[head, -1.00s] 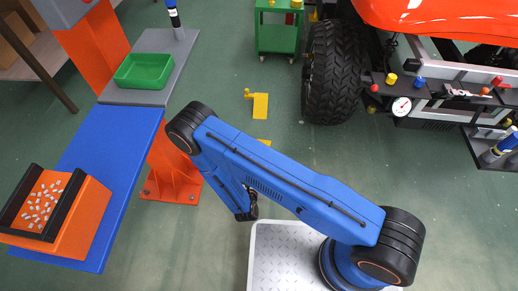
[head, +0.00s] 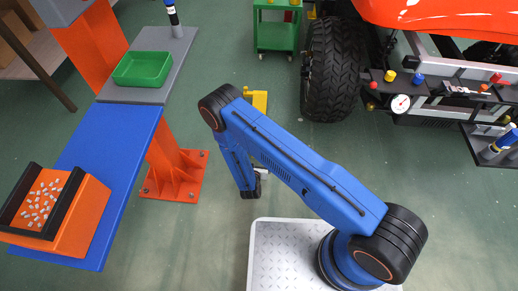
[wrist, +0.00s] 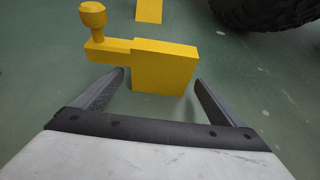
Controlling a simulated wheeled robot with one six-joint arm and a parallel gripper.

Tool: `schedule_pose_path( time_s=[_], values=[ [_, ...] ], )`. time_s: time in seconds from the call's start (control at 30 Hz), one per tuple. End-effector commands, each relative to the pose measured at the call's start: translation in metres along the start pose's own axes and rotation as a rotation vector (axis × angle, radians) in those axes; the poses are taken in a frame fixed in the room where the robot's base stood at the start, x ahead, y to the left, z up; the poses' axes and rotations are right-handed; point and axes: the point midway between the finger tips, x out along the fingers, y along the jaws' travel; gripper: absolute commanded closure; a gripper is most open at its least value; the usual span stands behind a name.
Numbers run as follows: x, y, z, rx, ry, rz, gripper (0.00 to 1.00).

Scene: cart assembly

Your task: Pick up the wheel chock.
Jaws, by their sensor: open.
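A yellow wheel chock (wrist: 165,68) with a round knob on a post at its left stands on the floor in the wrist view. My gripper (wrist: 160,78) is open, with its two dark fingers pointing toward the chock. The fingertips appear to left and right of the block's lower part; I cannot tell whether they reach past its near face. Nothing is held. A second yellow piece (wrist: 148,10) lies beyond it; a yellow chock also shows in the head view (head: 260,101), partly behind my arm. The nearer chock is hidden by my arm there.
A large black tyre (head: 332,70) of the red vehicle stands right of the chocks; its edge shows at the wrist view's upper right. An orange post base (head: 172,180) stands to the left. A green cart (head: 277,35) is behind. Floor around the nearer chock looks clear.

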Motion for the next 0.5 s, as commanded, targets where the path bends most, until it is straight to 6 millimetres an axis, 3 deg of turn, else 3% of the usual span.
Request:
schedule_pose_path(
  time_s=[0.27,0.5],
  values=[
    [0.039,-0.001,0.0,0.0,0.001,-0.002,0.08],
    [0.044,-0.001,0.0,-0.001,0.001,-0.001,0.08]
  ],
)
